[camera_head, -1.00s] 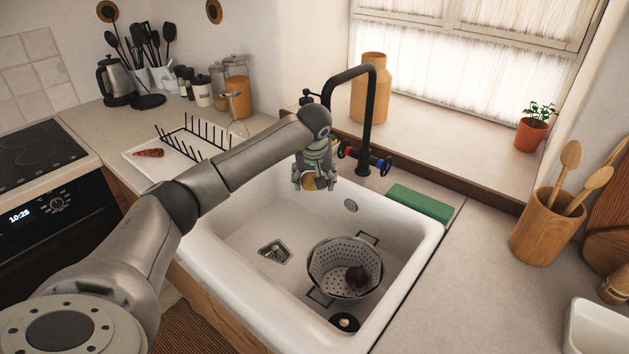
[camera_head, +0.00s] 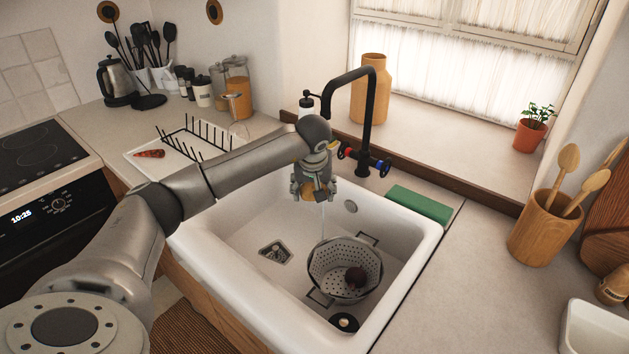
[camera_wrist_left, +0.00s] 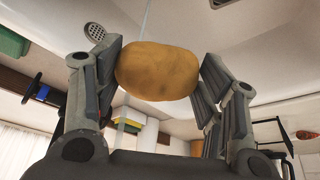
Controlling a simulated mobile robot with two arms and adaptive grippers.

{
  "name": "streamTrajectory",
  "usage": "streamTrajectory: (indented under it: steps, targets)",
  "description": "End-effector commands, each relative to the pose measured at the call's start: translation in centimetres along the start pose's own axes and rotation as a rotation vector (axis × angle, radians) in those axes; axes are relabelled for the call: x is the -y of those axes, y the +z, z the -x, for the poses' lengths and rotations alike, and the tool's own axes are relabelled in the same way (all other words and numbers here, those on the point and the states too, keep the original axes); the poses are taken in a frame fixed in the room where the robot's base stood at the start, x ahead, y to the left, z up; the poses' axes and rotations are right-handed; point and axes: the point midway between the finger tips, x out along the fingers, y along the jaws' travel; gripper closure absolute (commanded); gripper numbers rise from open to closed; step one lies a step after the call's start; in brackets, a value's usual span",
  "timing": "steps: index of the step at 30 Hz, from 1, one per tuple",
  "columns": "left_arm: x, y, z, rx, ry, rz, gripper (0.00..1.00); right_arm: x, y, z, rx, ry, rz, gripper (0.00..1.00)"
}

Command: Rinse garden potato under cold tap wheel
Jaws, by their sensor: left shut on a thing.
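My left gripper (camera_head: 315,192) is shut on a brown potato, held above the white sink (camera_head: 222,262) near the black tap (camera_head: 369,115). In the left wrist view the potato (camera_wrist_left: 157,72) sits between the two fingers of the gripper. A thin pale stream, like water, runs below the gripper (camera_head: 322,222). It also shows beyond the potato in the wrist view (camera_wrist_left: 146,18). The tap has a blue wheel (camera_head: 382,166) on its right and a red wheel (camera_head: 344,150) on its left. My right gripper is not in view.
A perforated colander (camera_head: 322,268) holding a dark round item (camera_head: 355,278) stands in the sink. A green block (camera_head: 420,204) lies on the sink's back right rim. A dish rack (camera_head: 192,140) stands left.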

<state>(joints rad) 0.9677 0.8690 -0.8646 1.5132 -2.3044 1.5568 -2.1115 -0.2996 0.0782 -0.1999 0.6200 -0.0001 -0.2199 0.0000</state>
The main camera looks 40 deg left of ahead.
Motion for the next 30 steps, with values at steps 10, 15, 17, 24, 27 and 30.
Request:
streamTrajectory:
  steps: [10, 15, 17, 24, 27, 30]
  targets:
    - [0.9, 2.5, 1.1, -0.001, 0.0, -0.001, 0.61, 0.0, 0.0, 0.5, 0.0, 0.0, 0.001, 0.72]
    - [1.3, 3.5, 1.5, 0.0, 0.0, 0.0, 0.61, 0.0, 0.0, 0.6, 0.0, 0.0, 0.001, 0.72]
    - [1.4, 3.8, 1.6, 0.0, 0.0, 0.0, 0.61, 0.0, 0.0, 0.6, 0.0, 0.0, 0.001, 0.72]
    - [1.4, 3.9, 1.6, 0.0, 0.0, 0.0, 0.61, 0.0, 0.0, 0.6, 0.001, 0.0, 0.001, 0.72]
    - [1.4, 3.9, 1.6, 0.0, 0.0, 0.0, 0.61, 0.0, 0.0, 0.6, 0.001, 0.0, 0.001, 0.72]
    - [1.4, 3.9, 1.6, 0.0, 0.0, 0.0, 0.61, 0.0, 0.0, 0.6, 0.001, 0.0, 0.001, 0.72]
